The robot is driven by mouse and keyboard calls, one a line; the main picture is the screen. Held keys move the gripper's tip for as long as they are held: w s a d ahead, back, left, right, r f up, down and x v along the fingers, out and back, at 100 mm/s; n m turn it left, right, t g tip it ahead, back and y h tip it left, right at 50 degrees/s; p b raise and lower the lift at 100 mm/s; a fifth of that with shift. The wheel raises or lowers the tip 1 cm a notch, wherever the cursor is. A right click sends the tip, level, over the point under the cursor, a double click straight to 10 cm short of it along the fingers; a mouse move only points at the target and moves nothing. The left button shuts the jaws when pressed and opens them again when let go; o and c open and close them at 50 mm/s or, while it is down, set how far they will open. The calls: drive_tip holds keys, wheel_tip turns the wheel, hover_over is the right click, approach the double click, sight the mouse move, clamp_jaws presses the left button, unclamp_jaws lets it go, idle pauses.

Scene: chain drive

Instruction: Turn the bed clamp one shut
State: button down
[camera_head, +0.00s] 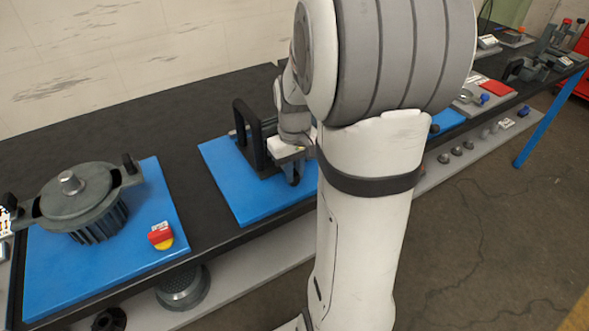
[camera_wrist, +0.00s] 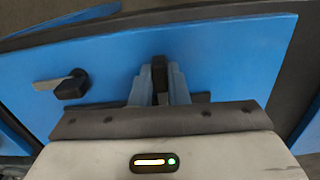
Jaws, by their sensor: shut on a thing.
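My gripper (camera_wrist: 160,75) is shut on a narrow dark piece (camera_wrist: 159,70) over a blue board (camera_wrist: 230,60). The piece looks like the handle of bed clamp one; the fingers and gripper body hide most of it. In the wrist view, another clamp (camera_wrist: 70,87) with a dark round hub and a pale grey lever pointing left lies on the board, apart from my fingers. In the head view, my gripper (camera_head: 293,176) is low at the right of a black frame (camera_head: 243,118) on the blue board (camera_head: 228,178). My arm hides the board's right part.
A grey round housing (camera_head: 78,195) stands on another blue board to the left, with a red and yellow button (camera_head: 160,236) by it. The dark bench top (camera_head: 190,180) is bare between the boards. Several parts sit on the shelf below.

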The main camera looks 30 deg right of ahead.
sight(295, 172)
drive_tip(key=shift+n, duration=0.3)
idle(0.4)
drive_tip(key=c, duration=1.4)
unclamp_jaws()
wheel_tip(295, 172, up, 8)
drive_tip(key=shift+f+p, duration=0.1)
drive_tip(key=shift+p, duration=0.2)
drive_tip(key=s+a+r+t+p, duration=0.1)
drive_tip(key=s+a+t+p, duration=0.1)
drive_tip(key=s+a, duration=1)
drive_tip(key=shift+a+r+t, duration=0.25)
drive_tip(key=shift+r+t, duration=0.05)
